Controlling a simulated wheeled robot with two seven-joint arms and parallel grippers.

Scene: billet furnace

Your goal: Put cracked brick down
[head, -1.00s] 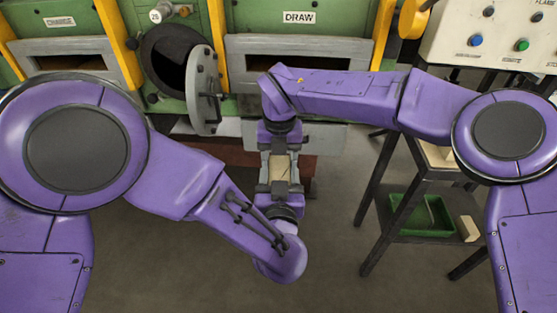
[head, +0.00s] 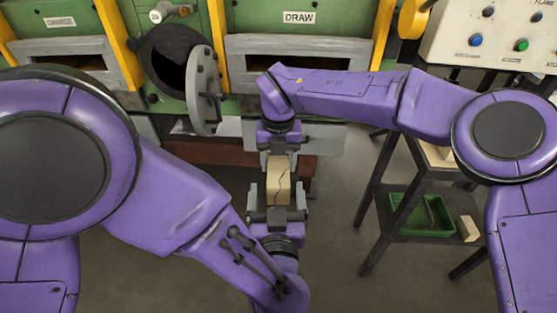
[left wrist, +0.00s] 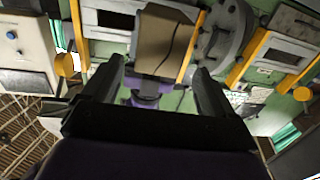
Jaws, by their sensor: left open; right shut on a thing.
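The cracked brick (head: 279,182) is pale tan with a dark crack line down its face. My right gripper (head: 278,160) is shut on its far end and holds it in the air in front of the furnace. My left gripper (head: 277,208) is open at the brick's near end, with nothing held. In the left wrist view the brick (left wrist: 166,42) shows beyond and between the open fingers of my left gripper (left wrist: 163,88), apart from them.
The green furnace has a round port with its grey door (head: 203,90) swung open and a DRAW slot (head: 290,48). A dark stand (head: 385,180) at right carries a green tray (head: 423,232) and a pale brick (head: 468,229) on its lower shelf. A control panel (head: 490,35) is above.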

